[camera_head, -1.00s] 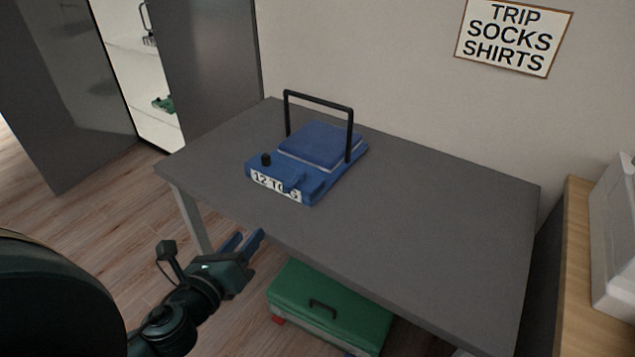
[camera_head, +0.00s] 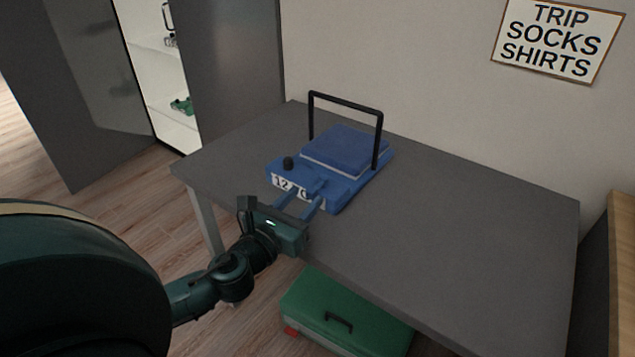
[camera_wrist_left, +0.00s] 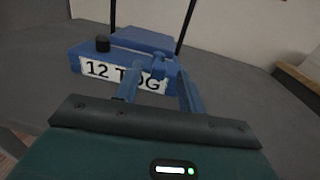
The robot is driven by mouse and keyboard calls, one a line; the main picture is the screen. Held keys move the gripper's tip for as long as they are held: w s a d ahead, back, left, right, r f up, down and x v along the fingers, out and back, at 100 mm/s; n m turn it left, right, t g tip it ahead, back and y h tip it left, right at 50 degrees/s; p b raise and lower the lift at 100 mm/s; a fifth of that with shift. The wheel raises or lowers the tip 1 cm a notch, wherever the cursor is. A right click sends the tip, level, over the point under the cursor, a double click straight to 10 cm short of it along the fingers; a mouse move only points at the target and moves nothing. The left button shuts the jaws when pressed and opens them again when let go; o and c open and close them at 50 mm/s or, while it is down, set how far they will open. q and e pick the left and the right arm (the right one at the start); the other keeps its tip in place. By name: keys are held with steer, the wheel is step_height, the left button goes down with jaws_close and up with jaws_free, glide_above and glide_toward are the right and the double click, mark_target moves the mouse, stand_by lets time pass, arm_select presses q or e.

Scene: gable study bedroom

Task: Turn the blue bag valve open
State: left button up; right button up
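The blue bag (camera_head: 346,149) lies flat on the grey table, with a black hoop handle (camera_head: 345,104) standing over it, a black knob (camera_head: 288,162) and a white label on its front. Its small blue valve (camera_head: 318,186) sits on the front part, right of the knob; it also shows in the left wrist view (camera_wrist_left: 159,62). My left gripper (camera_head: 305,196) is open at the bag's front edge. Its blue fingers lie either side of the valve in the wrist view; I cannot tell whether they touch it. My right gripper is not in view.
The grey table (camera_head: 480,240) is clear right of the bag. A green case (camera_head: 345,315) sits below its front edge. A cabinet with white shelves (camera_head: 150,70) stands open at the back left. A sign (camera_head: 556,40) hangs on the wall.

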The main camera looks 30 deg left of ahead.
mark_target(315, 187)
arm_select(q)
steer(key=shift+w+a, duration=0.1)
steer(key=shift+w, duration=3.05)
steer(key=shift+c, duration=0.3)
jaws_close()
